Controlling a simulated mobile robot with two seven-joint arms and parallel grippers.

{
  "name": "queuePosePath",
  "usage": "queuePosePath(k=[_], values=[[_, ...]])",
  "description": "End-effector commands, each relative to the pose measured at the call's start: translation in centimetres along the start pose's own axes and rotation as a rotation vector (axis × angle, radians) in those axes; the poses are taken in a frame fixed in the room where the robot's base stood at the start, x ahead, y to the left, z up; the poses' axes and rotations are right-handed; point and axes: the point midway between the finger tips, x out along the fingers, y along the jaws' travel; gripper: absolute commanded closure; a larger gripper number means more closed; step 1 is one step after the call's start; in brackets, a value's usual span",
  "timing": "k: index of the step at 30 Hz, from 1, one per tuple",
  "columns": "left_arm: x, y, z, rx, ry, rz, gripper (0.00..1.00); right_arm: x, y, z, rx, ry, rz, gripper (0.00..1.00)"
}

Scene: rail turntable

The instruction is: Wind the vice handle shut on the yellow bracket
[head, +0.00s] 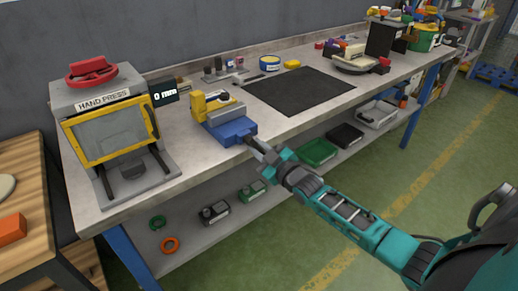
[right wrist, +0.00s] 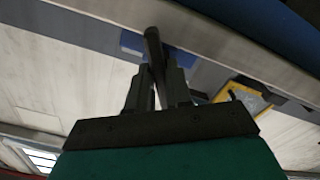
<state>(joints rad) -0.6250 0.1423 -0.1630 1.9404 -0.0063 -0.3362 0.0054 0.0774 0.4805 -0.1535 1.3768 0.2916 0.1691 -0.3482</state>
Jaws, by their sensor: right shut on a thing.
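The blue vice (head: 238,131) sits at the front edge of the bench, with a grey jaw block (head: 226,114) on top. The yellow bracket (head: 199,104) stands upright at the vice's far side, behind the grey jaw; I cannot tell whether the jaw touches it. My right gripper (head: 258,147) reaches in from the right at the front of the vice. In the right wrist view its fingers (right wrist: 158,85) are closed on the dark vice handle (right wrist: 153,45). The handle is mostly hidden by the gripper in the head view. My left gripper is not in view.
The hand press (head: 108,128) stands left of the vice, its display reading 0 mm. A black mat (head: 300,91) lies to the right, with blue tape (head: 270,63) behind it. The lower shelf holds a green tray (head: 318,152) and other bins. The floor in front is clear.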

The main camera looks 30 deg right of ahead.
Motion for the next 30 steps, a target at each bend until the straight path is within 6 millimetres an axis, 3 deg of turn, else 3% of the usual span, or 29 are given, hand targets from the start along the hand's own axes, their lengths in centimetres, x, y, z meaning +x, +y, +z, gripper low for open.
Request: queuePosePath(k=[30], values=[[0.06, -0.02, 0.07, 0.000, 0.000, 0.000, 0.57, -0.01, -0.07, 0.05, 0.967, -0.002, -0.001, 1.00]])
